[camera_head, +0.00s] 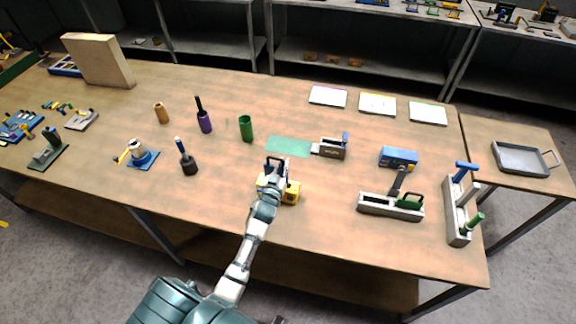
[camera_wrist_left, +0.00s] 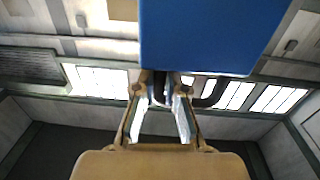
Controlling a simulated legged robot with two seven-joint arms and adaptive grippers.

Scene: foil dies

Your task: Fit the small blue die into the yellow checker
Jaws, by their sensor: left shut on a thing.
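The yellow checker (camera_head: 293,192) sits on the wooden table near the middle, partly hidden behind my left arm. My left gripper (camera_head: 275,168) is over it at the end of the raised arm. In the left wrist view the fingers of my left gripper (camera_wrist_left: 160,88) close around a dark handle (camera_wrist_left: 214,94), joined to a blue block (camera_wrist_left: 210,35) that looks like the small blue die. In the head view the die is mostly hidden by the gripper, so I cannot tell whether it is in the checker or above it. My right gripper is not in view.
A green mat (camera_head: 289,146) and a grey holder (camera_head: 333,149) lie just behind the checker. A blue block (camera_head: 398,157) and a grey tray with a green handle (camera_head: 390,206) stand to the right. A green cup (camera_head: 246,128) stands to the left. The table in front is clear.

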